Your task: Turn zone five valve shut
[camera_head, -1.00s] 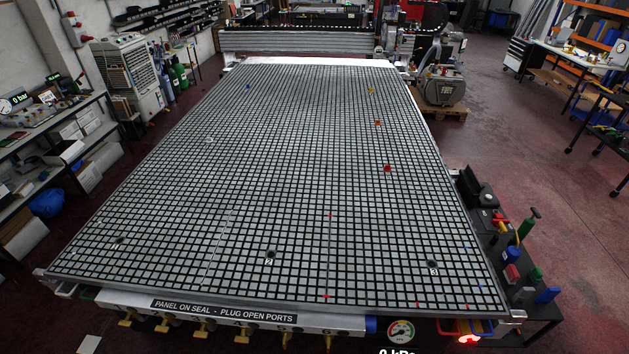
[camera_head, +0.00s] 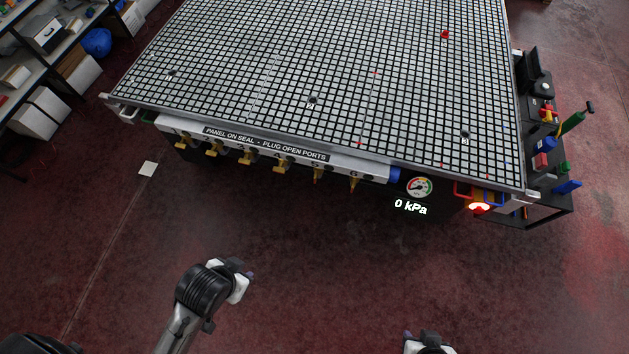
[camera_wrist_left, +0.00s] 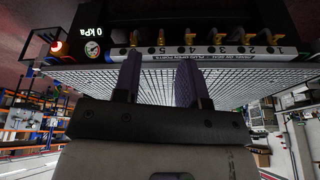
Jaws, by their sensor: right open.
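Several brass valves hang in a row under the table's front edge. By the row's order, the zone five valve (camera_head: 317,176) is second from the right, its handle hanging down. In the upside-down left wrist view, the zone five valve (camera_wrist_left: 160,38) shows beyond my fingers. My left gripper (camera_head: 246,278) is over the floor in front of the table, apart from the valves. In its wrist view, its purple fingers (camera_wrist_left: 158,78) are spread with nothing between them. My right gripper (camera_head: 428,342) is open at the bottom edge, partly cut off, away from the valves.
The gridded vacuum table (camera_head: 330,60) fills the top. A gauge (camera_head: 419,187) above a 0 kPa readout and a lit red lamp (camera_head: 479,207) are right of the valves. A side cart (camera_head: 545,185) holds tools at the right. The floor before the valves is clear.

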